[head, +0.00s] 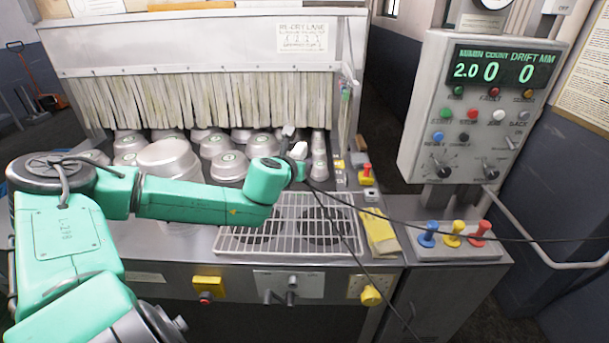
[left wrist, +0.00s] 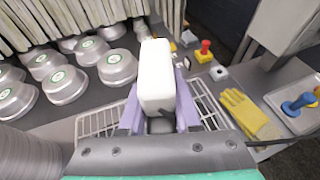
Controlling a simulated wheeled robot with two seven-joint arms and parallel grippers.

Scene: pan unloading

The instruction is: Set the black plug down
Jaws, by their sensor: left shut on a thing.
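In the head view black cables run from the gripper down and to the right. The plug itself is mostly hidden there by the gripper. My right gripper is in neither view.
The wire rack (head: 285,240) has bare bars. Several steel pans (head: 168,160) stand behind and left, under a strip curtain (head: 200,103). A red button (head: 367,170) and coloured knobs (head: 453,231) stand further right.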

